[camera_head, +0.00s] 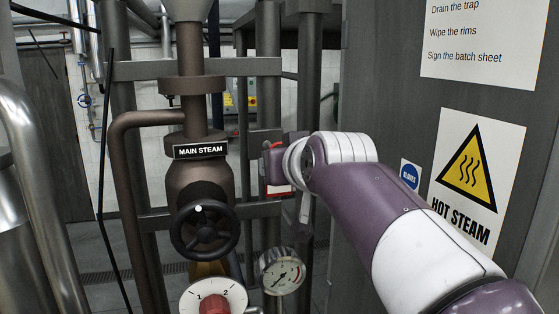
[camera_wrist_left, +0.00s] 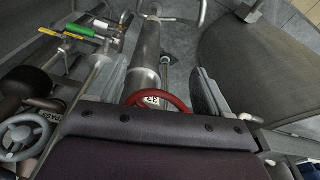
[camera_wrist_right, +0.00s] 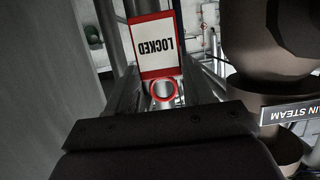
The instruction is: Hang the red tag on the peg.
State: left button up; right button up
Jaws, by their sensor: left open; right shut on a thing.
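The red tag (camera_wrist_right: 158,50) has a white face reading LOCKED, upside down in the right wrist view, and a red ring (camera_wrist_right: 163,90) at its near end. My right gripper (camera_head: 277,160) is shut on it, and the tag hangs below the gripper in the head view (camera_head: 278,177), partly hidden by my wrist. It is to the right of the MAIN STEAM valve. I cannot make out the peg in any view. My left gripper (camera_wrist_left: 158,82) is open; in its view a red round handle (camera_wrist_left: 158,101) lies beyond the palm edge. The left gripper is outside the head view.
A dark handwheel (camera_head: 204,229), a numbered dial (camera_head: 213,297) and a pressure gauge (camera_head: 280,271) sit below the MAIN STEAM plate (camera_head: 200,150). Vertical pipes stand close behind my right gripper. A grey panel with a HOT STEAM sign (camera_head: 478,178) stands right.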

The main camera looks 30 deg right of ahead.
pick_arm(q)
notch_tip(320, 180, up, 2)
jog(key=shift+s+p, duration=0.15)
jog(key=shift+p, duration=0.7)
pick_arm(e)
jog(key=r+x, duration=0.1)
jog(key=x, duration=0.6)
jog(key=shift+w, duration=0.35)
jog(key=shift+w+f, duration=0.15)
jog(key=shift+w, duration=0.05)
jog(key=o, duration=1.1)
jog(key=shift+d, duration=0.1)
jog(key=shift+c, duration=0.2)
jog(key=shift+s, duration=0.15)
